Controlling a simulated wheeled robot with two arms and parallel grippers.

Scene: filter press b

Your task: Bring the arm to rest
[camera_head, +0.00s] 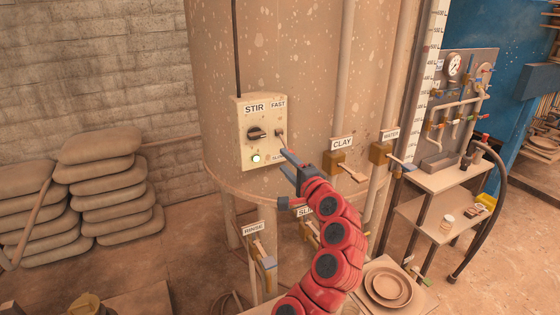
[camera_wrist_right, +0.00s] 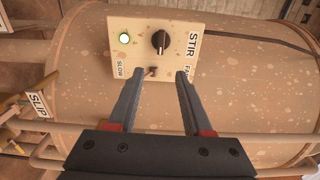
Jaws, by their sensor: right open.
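My right arm comes up from the bottom of the head view, red with dark joints. Its gripper (camera_head: 287,178) is open and empty, in front of the tank beside the lower right of the STIR box. In the right wrist view the two fingers (camera_wrist_right: 153,100) are apart and point at the STIR box (camera_wrist_right: 185,60), with a small toggle (camera_wrist_right: 151,72) between their tips. The cream STIR box (camera_head: 249,140) carries a black knob (camera_head: 257,134) and a lit white-green lamp (camera_head: 256,158). I cannot tell whether the fingers touch the box. My left gripper is not in view.
The tall tank (camera_head: 290,60) fills the middle. Labelled valves CLAY (camera_head: 337,160), WATER (camera_head: 381,153) and RINSE (camera_head: 262,250) surround the arm. Stacked sacks (camera_head: 110,185) lie left. A shelf stand (camera_head: 440,180) and stacked plates (camera_head: 388,285) are at right.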

